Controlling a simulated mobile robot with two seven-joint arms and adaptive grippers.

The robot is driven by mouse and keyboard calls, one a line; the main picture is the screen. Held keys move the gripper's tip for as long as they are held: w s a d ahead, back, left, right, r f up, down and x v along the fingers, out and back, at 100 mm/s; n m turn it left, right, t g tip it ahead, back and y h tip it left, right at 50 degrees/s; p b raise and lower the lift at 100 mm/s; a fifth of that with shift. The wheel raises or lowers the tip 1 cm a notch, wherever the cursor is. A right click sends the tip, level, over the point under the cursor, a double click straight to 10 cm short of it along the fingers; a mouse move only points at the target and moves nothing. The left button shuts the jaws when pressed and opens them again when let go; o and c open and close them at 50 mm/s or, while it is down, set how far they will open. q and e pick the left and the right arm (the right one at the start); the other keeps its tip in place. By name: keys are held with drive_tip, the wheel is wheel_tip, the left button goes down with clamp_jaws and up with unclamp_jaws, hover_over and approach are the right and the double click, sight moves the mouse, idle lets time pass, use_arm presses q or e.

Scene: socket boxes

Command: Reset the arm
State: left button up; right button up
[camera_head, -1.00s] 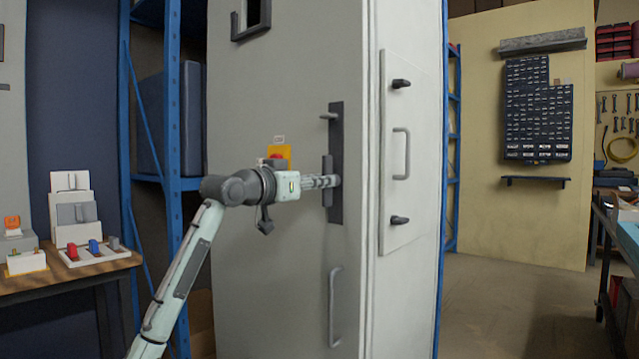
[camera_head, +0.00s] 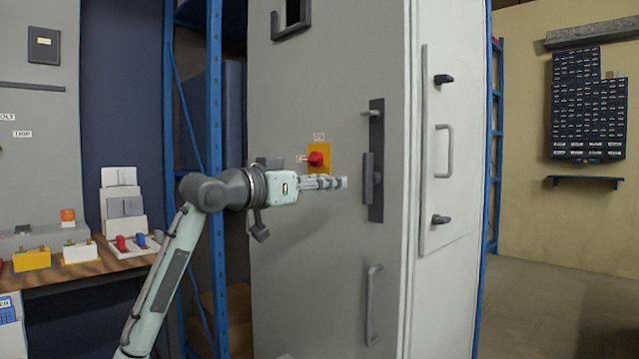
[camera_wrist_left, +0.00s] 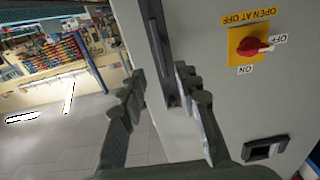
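My left gripper (camera_head: 343,182) is in front of the grey cabinet door (camera_head: 320,235), just left of the dark door handle (camera_head: 369,180). It looks apart from the handle. In the left wrist view the fingers (camera_wrist_left: 160,92) are spread with nothing held, and the dark handle strip (camera_wrist_left: 160,45) shows beyond the gap between them. The door looks closed. A red rotary switch (camera_head: 316,159) on a yellow plate sits behind and above the gripper; it also shows in the wrist view (camera_wrist_left: 250,46). My right gripper is out of view.
A wooden bench (camera_head: 85,271) with small socket boxes and red and blue plugs stands at the left. A blue shelf frame (camera_head: 213,120) stands beside the cabinet. A lower grey door handle (camera_head: 373,305) juts out. Open floor (camera_head: 560,285) lies at the right.

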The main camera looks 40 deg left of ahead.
use_arm(q)
drive_tip(key=shift+s+a, duration=0.1)
drive_tip(key=shift+s, duration=0.75)
